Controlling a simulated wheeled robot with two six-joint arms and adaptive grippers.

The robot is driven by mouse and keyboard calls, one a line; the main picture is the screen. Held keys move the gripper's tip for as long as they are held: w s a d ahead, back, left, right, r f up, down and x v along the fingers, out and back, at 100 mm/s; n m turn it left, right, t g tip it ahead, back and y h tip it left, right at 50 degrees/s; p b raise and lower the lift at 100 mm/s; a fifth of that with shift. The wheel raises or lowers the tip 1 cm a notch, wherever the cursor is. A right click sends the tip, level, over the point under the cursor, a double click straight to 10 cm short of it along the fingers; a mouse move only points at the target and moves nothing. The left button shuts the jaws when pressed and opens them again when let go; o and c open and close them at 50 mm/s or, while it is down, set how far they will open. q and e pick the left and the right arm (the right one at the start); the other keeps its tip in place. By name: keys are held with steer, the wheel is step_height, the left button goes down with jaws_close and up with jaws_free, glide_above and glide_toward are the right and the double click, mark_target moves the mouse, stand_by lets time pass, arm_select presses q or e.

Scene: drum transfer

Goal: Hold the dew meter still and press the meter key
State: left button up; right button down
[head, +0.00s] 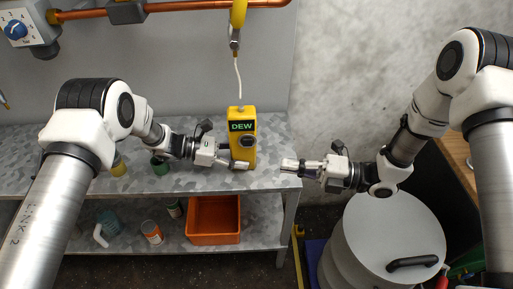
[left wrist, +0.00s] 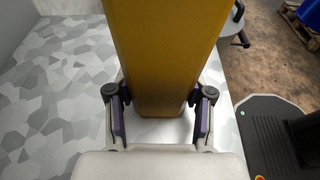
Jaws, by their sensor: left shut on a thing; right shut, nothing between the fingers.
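The dew meter (head: 239,153) is a yellow upright box with a "DEW" display and a dark round part below it. It hangs from or is tied to a white cord at its top, over the metal bench. My left gripper (head: 238,164) is shut on its lower part from the left. In the left wrist view the yellow body (left wrist: 160,60) stands between the two finger pads (left wrist: 160,118). My right gripper (head: 284,163) is shut and empty, a short gap to the right of the meter, pointing at it. I cannot make out the meter key for certain.
The metal bench (head: 75,180) carries small jars at the left. Its lower shelf holds an orange bin (head: 213,240), cans and a cup. A grey drum (head: 385,245) with a black-handled lid stands at the right. A copper pipe (head: 180,7) runs along the wall.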

steer(key=w+a, duration=0.6)
steer(key=a, duration=0.1)
steer(key=shift+a, duration=0.4)
arm_select(q)
steer(key=shift+o, duration=0.2)
arm_select(e)
steer(key=shift+w, duration=0.95)
arm_select(q)
steer(key=shift+c, duration=0.2)
arm_select(e)
glide_toward(252, 143)
steer(key=s, duration=0.2)
steer(key=s+d, duration=0.1)
steer(key=s, duration=0.1)
